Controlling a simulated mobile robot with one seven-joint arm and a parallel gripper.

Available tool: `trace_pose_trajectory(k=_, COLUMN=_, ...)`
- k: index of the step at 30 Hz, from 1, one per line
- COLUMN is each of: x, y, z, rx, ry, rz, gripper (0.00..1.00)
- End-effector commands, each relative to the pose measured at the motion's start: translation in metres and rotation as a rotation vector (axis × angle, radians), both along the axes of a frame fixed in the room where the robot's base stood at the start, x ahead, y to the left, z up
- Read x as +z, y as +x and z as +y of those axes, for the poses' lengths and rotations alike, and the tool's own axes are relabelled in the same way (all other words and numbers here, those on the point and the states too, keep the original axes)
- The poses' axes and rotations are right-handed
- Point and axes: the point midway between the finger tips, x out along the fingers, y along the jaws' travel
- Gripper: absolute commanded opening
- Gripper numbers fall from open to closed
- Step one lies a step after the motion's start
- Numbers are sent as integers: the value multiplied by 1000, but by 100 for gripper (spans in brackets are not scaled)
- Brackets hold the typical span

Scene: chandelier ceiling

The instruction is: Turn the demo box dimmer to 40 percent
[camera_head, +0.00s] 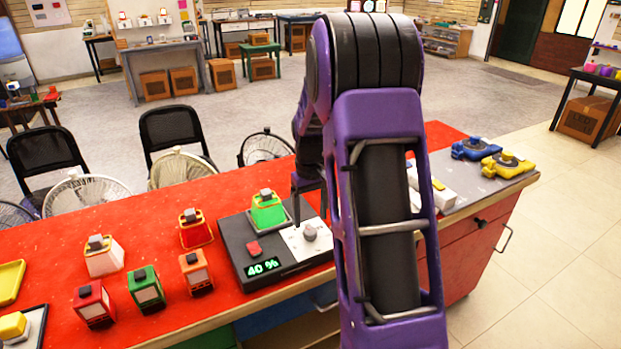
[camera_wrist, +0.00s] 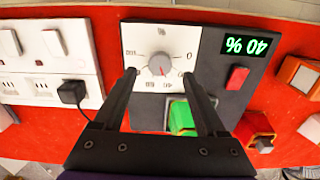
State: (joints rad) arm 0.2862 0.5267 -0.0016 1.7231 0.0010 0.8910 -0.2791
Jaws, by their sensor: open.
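The demo box (camera_head: 240,254) is a dark box on the red counter. It carries a green lamp (camera_head: 267,214), a red switch (camera_head: 254,248), a display (camera_head: 263,267) reading 40 % in green, and a grey dimmer knob (camera_head: 310,233) on a white dial plate. In the wrist view the knob (camera_wrist: 160,64) has a red pointer line toward the dial's lower edge. My gripper (camera_wrist: 159,72) is open, with one finger on each side of the knob and visible gaps to it. In the head view my arm partly hides the gripper.
White sockets (camera_wrist: 50,60) with a black plug stand beside the box. Several small coloured lamps, including a green one (camera_head: 146,289), stand left of it. Blue and yellow devices (camera_head: 506,165) lie at the counter's right end. Fans and chairs stand behind the counter.

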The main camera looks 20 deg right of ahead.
Motion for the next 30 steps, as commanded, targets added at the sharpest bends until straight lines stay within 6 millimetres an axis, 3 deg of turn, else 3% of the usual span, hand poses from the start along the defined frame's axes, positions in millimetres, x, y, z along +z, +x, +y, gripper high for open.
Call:
trace_pose_trajectory(k=1, x=16, y=1, z=0, rx=0, ry=-2, rz=-6, gripper=74)
trace_pose_trajectory(k=6, x=59, y=1, z=0, rx=0, ry=-1, rz=-5, gripper=74)
trace_pose_trajectory(k=15, x=117, y=0, z=0, rx=0, ry=-1, rz=-2, gripper=74)
trace_pose_trajectory(k=21, x=131, y=0, z=0, rx=0, ry=0, rz=-1, gripper=74)
trace_pose_trajectory(k=30, x=132, y=0, z=0, rx=0, ry=0, rz=0, gripper=74)
